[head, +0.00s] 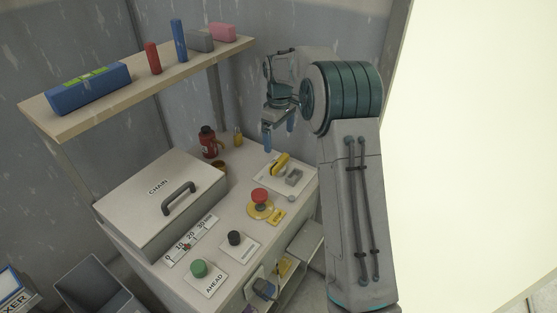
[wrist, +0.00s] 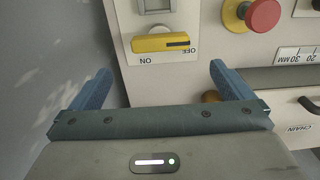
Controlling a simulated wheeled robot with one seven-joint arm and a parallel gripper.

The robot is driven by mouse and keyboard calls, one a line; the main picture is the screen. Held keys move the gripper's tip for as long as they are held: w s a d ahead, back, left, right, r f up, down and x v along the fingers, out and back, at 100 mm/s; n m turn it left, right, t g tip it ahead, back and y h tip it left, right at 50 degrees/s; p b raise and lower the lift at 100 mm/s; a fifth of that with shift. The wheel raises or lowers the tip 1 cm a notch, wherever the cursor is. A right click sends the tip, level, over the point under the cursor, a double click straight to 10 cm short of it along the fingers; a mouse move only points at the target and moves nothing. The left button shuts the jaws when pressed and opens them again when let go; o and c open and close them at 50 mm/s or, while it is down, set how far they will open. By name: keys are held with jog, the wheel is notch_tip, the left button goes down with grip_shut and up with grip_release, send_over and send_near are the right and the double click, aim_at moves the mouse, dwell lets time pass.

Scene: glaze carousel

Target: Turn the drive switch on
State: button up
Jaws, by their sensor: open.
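The drive switch has a yellow handle (head: 281,163) on a pale plate (head: 266,181) near the back right of the console. In the wrist view the handle (wrist: 158,43) lies across the plate, with ON printed near its left end and OFF near its right end. I cannot tell for certain which way it is set. My gripper (head: 278,134) is above and behind the plate, apart from the handle. In the wrist view its two blue fingers (wrist: 160,72) are spread wide with nothing between them, below the handle in the picture.
A red mushroom button (head: 260,195) on a yellow base stands beside the switch. A black button (head: 235,238), a green AHEAD button (head: 199,268) and a CHAIN box (head: 160,207) share the console. A red bottle (head: 208,142) stands behind. A shelf (head: 140,88) overhangs at left.

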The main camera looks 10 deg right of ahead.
aim_at(279, 161)
notch_tip(279, 161, down, 10)
jog(key=shift+f, duration=0.25)
jog(key=c, duration=0.8)
jog(key=shift+a, duration=0.15)
